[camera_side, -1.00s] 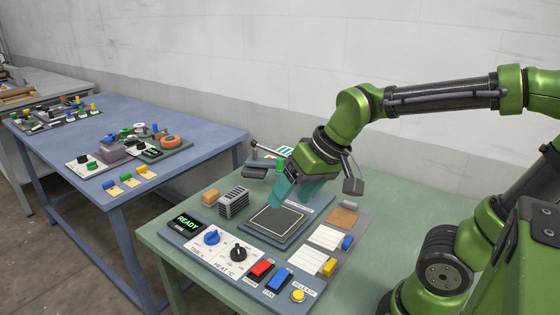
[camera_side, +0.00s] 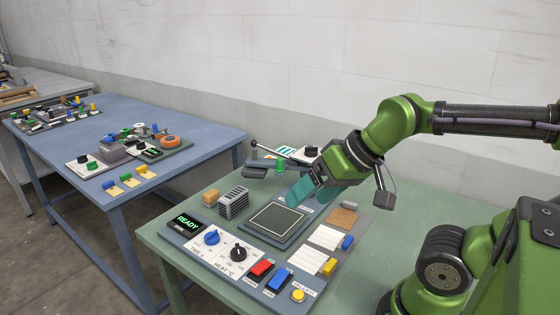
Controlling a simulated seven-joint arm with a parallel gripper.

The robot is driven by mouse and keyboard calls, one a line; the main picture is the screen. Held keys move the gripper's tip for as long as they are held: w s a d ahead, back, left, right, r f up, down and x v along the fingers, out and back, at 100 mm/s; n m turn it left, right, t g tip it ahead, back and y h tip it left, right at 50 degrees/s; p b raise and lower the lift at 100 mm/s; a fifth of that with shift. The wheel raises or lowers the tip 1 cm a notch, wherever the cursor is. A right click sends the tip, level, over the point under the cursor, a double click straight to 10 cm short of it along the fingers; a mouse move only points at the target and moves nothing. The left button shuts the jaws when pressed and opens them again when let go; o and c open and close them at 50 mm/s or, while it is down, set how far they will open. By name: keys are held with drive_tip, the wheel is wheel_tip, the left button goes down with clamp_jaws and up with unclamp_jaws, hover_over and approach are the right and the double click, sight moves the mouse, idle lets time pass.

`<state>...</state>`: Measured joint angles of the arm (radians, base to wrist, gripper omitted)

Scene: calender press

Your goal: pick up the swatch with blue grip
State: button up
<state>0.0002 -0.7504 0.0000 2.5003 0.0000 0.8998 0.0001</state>
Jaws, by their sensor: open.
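My gripper (camera_side: 296,194) is above the back right of the dark press plate (camera_side: 277,219), up and to the left of the blue grip. Nothing shows between the fingers.
In front is a control panel with a READY display (camera_side: 186,223), a blue dial (camera_side: 212,237), a black dial (camera_side: 238,254) and a yellow button (camera_side: 298,295). A finned grey block (camera_side: 233,203) and a green-knobbed part (camera_side: 280,166) stand nearby. A brown pad (camera_side: 342,218) lies behind the swatches.

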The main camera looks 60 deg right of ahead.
drive_tip(key=n+g+h, duration=0.2)
drive_tip(key=n+g, duration=0.2)
drive_tip(key=g, duration=0.3)
hover_over(347, 239)
wheel_tip(347, 239, down, 7)
drive_tip(key=f, duration=1)
drive_tip(key=shift+a+f, duration=0.2)
drive_tip(key=shift+f, duration=0.2)
drive_tip(key=shift+d+f, duration=0.2)
drive_tip(key=shift+f, duration=2.65)
drive_tip(key=shift+c, duration=0.4)
drive_tip(key=c, duration=1)
